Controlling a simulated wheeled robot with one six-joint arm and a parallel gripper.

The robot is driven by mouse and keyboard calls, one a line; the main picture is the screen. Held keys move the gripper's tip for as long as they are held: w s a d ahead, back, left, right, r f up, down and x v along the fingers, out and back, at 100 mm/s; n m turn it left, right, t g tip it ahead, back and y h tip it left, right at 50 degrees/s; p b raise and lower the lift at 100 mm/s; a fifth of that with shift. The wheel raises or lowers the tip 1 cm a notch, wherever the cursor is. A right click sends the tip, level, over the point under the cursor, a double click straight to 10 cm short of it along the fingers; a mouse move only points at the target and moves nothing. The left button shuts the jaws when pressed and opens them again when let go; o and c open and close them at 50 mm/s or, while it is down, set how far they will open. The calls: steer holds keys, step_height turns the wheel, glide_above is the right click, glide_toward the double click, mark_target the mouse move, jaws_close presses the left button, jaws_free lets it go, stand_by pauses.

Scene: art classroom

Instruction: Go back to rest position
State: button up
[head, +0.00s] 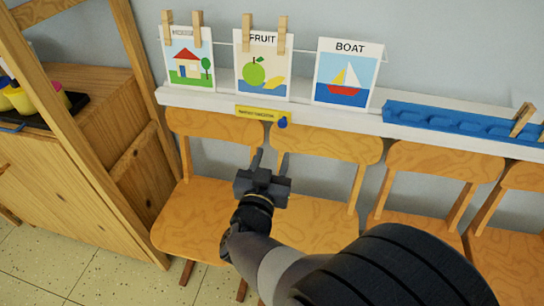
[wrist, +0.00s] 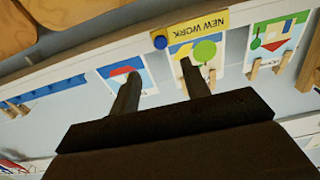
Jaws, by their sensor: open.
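My gripper (head: 271,160) is open and empty, in front of the chair backs and below the white ledge (head: 345,111). In the wrist view its two fingers (wrist: 160,70) stand apart with nothing between them. Behind the fingers, the BOAT card (wrist: 145,82) and the FRUIT card (wrist: 205,52) show partly covered. In the head view the HOUSE card (head: 188,62) and FRUIT card (head: 262,65) each have two wooden clothespins on top. The BOAT card (head: 346,75) shows no clothespin and stands at the ledge.
A blue tray (head: 440,122) with a clothespin (head: 522,120) lies on the ledge at right. A yellow label (head: 256,112) and blue knob (head: 282,123) are on its front. Wooden chairs (head: 326,144) line the wall below. A wooden cabinet (head: 80,180) with paint pots stands left.

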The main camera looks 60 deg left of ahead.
mark_target(285, 126)
steer(key=x, duration=1)
steer(key=shift+w+a+b, duration=0.25)
steer(key=shift+a+b, duration=0.05)
steer(key=shift+w+d, duration=0.2)
steer(key=shift+d, duration=0.05)
steer(key=shift+f, duration=0.1)
